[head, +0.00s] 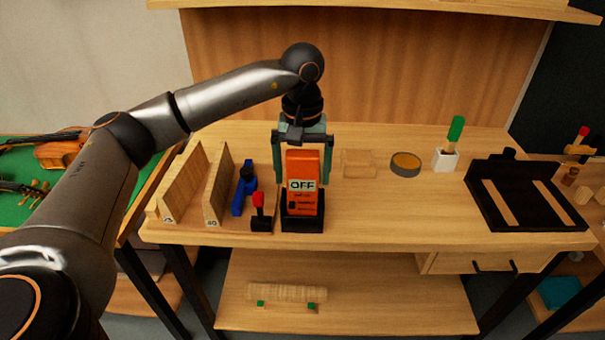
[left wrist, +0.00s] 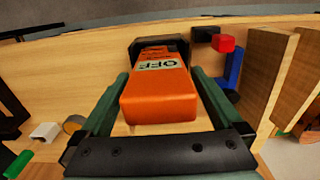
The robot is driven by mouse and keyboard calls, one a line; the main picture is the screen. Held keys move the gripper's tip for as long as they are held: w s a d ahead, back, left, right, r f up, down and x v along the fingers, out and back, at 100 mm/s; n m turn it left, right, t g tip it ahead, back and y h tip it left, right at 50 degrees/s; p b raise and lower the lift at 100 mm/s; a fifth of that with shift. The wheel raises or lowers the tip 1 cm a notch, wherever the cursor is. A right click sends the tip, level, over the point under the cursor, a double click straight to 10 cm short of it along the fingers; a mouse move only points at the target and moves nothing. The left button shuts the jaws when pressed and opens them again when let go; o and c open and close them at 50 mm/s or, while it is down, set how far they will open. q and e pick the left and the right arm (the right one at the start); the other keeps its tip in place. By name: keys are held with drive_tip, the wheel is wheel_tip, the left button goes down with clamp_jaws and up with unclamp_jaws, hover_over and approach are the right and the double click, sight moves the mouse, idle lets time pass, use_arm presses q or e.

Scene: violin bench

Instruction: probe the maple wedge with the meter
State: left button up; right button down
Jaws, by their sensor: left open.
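The orange meter (head: 303,170) stands upright in a black holder (head: 302,222) near the bench's front edge; its display reads OFF. My left gripper (head: 302,165) is above and around the meter, open, with one finger on each side. In the left wrist view the meter (left wrist: 160,95) lies between the spread green fingers, and I cannot tell whether they touch it. Two pale wooden wedges, one at far left (head: 184,183) and one beside it (head: 218,188), stand on edge with small labels too small to read surely. Which is maple I cannot tell. My right gripper is not in view.
A blue clamp-like tool (head: 244,190) and a red-topped black piece (head: 260,212) stand just left of the meter. A clear block (head: 359,163), a round tin (head: 405,164), a white pot with a green-handled brush (head: 446,158) and a black tray (head: 490,207) are to the right.

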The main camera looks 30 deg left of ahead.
use_arm(q)
wheel_tip(320, 180, up, 10)
drive_tip(key=shift+r+p, duration=0.25)
drive_tip(key=shift+p, duration=0.15)
drive_tip(key=shift+r, duration=0.65)
drive_tip(key=shift+s+f, duration=0.1)
